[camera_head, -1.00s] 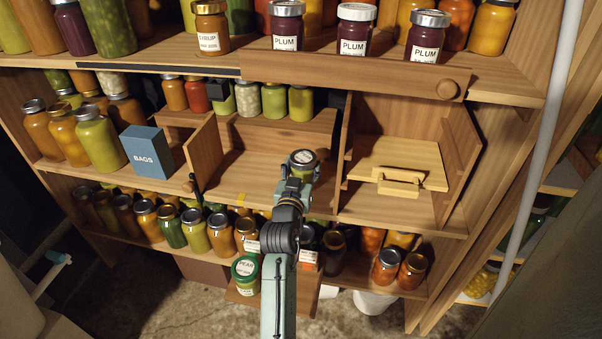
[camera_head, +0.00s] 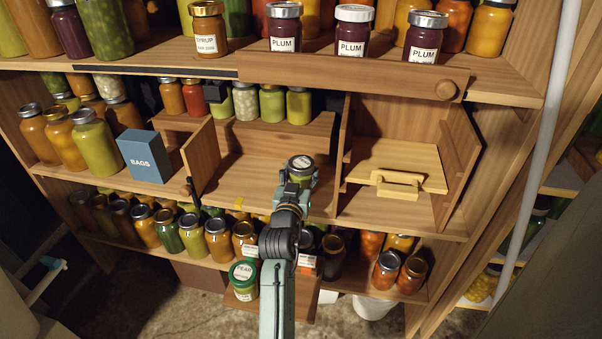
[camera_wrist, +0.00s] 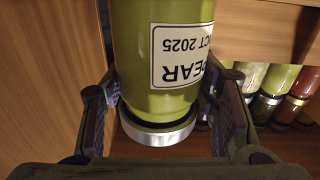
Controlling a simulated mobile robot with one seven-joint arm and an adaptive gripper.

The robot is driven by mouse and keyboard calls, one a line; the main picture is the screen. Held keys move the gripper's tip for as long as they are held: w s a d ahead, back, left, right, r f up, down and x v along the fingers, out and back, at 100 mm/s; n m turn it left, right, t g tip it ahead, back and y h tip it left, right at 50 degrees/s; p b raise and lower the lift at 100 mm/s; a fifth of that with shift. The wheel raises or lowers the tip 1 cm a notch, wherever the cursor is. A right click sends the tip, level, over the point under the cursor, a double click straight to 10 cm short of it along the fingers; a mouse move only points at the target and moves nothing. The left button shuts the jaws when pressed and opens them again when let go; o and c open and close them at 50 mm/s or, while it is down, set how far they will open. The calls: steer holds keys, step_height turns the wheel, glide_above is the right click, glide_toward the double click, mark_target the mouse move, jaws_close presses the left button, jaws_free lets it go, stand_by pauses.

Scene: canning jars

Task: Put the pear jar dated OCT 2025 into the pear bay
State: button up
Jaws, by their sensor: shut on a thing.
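My gripper (camera_head: 300,185) is shut on a green pear jar (camera_wrist: 145,75) with a silver lid. In the head view the lid of the held jar (camera_head: 301,163) is up, at the front of an empty middle bay (camera_head: 240,178) with wooden side walls. I cannot tell whether the jar touches the bay floor. Another pear jar (camera_head: 243,280) with a green lid stands low, on a board below the shelves; its date is not readable.
A wooden lid with a handle (camera_head: 400,158) lies in the bay to the right. A blue BAGS box (camera_head: 146,156) stands left of the bay. Several jars stand behind the bay and on the shelf below. Plum jars (camera_head: 351,33) stand above.

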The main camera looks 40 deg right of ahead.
steer(key=shift+f, duration=0.1)
steer(key=o, duration=1.6)
steer(key=shift+f, duration=0.1)
steer(key=v, duration=1.2)
